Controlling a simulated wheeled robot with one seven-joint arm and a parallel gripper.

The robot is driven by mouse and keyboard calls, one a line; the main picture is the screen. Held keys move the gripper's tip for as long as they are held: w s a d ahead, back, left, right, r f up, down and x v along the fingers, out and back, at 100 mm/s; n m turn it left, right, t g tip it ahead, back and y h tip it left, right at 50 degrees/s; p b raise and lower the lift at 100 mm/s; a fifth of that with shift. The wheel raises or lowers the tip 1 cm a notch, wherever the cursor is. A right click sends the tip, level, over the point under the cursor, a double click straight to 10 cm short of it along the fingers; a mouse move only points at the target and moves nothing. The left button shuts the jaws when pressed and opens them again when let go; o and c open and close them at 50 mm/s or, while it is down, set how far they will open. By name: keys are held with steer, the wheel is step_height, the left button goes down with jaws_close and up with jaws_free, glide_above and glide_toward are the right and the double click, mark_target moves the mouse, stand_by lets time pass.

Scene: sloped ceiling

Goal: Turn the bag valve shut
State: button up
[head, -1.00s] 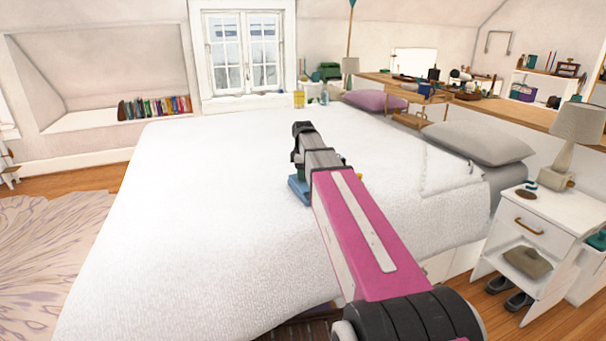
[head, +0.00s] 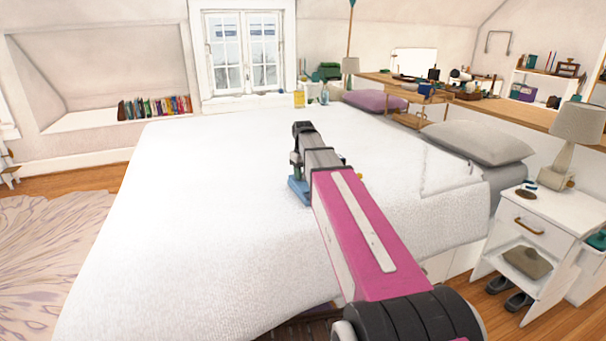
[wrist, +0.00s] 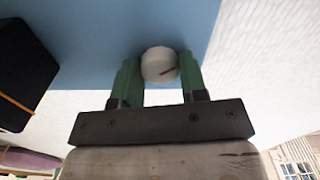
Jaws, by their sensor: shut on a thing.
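The bag valve (wrist: 160,65) is a round white knob with a red mark, set against a flat blue surface in the wrist view. My gripper (wrist: 160,82) has its two green fingers on either side of the knob and is shut on it. The red mark slants up to the right. The blue bag (head: 298,190) lies on the white bed and shows only in part in the head view, behind my arm. The knob is hidden there.
The white bed (head: 200,190) fills the middle. A black object with an orange line (wrist: 22,75) is close at the left of the wrist view. Grey pillow (head: 478,143) and white nightstand (head: 530,225) stand at the right. The bed's left side is clear.

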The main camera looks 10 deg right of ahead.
steer(key=m, duration=0.6)
steer(key=shift+m, duration=0.3)
stand_by(0.4)
steer(key=o, duration=0.9)
step_height(320, 180, up, 11)
steer(key=shift+f, duration=0.1)
